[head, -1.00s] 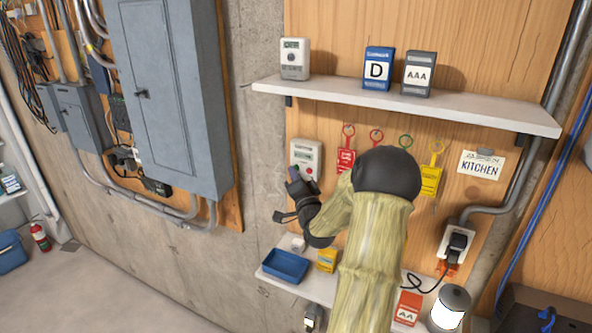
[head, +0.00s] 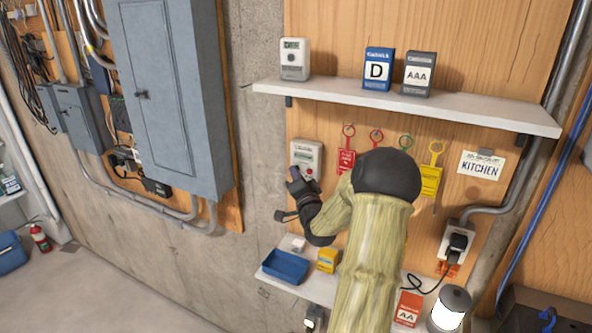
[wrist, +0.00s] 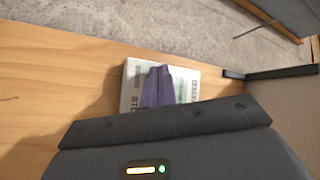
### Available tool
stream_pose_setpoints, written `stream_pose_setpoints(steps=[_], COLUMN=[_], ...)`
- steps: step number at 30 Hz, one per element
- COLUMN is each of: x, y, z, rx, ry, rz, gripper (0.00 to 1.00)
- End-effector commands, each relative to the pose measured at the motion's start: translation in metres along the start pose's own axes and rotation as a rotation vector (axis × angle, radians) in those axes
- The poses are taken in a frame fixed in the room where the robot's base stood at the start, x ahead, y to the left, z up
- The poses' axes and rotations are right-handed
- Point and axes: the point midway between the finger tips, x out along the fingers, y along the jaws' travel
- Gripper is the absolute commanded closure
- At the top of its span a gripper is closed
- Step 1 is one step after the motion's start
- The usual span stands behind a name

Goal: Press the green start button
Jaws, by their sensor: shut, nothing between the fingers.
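A white control box (head: 307,153) is mounted on the wooden board below the upper shelf, left of the hanging tags. It also shows in the wrist view (wrist: 129,90), with partly covered lettering on its face and a greenish patch right of my fingers. I cannot make out the green start button; my fingers cover part of the box face. My gripper (head: 295,178) is shut and empty, in front of the lower part of the box. In the wrist view its purple fingers (wrist: 157,84) overlap the middle of the box. I cannot tell whether they touch it.
An upper shelf (head: 400,103) holds a meter and two battery boxes. Red, green and yellow tags hang right of the box, partly behind my arm. A lower shelf carries a blue tray (head: 285,267) and a yellow box (head: 327,260). A grey electrical panel (head: 165,95) stands left.

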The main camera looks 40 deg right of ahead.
Motion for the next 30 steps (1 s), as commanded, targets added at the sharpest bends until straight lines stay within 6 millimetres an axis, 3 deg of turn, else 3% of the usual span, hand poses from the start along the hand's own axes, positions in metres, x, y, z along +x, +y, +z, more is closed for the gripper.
stream_pose_setpoints(steps=[30], x=[-0.011], y=[-0.007], z=[0.007], rx=[0.0], ry=[0.001], rz=[0.0], gripper=[1.0])
